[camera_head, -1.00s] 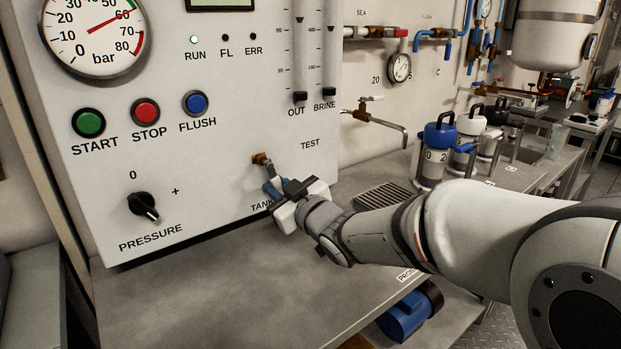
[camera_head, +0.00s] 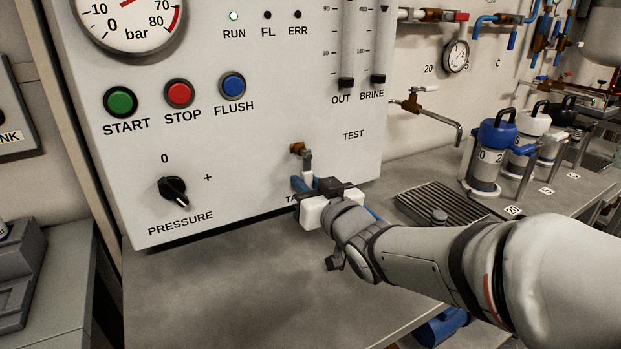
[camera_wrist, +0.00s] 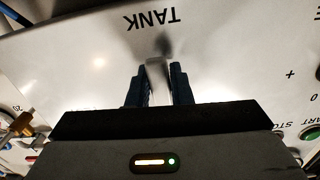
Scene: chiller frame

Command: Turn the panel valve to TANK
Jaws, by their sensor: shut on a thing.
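The panel valve has a brass stem (camera_head: 297,148) on the lower right of the white panel. Its grey lever (camera_head: 308,160) points down, slightly to the right. My gripper (camera_head: 309,184) is shut on the lever's lower part. In the wrist view the lever's pale end (camera_wrist: 155,68) shows between the two dark blue fingers (camera_wrist: 158,88). The TANK label (camera_head: 291,198) is partly hidden behind my gripper in the head view. It reads whole and upside down in the wrist view (camera_wrist: 152,20), just beyond the fingertips. The TEST label (camera_head: 353,135) is up to the right of the valve.
The PRESSURE knob (camera_head: 173,190) and the START, STOP and FLUSH buttons (camera_head: 179,93) are on the panel to the left. The bench top (camera_head: 230,290) below is clear. A drain grate (camera_head: 440,205) and blue-capped canister (camera_head: 487,160) stand to the right.

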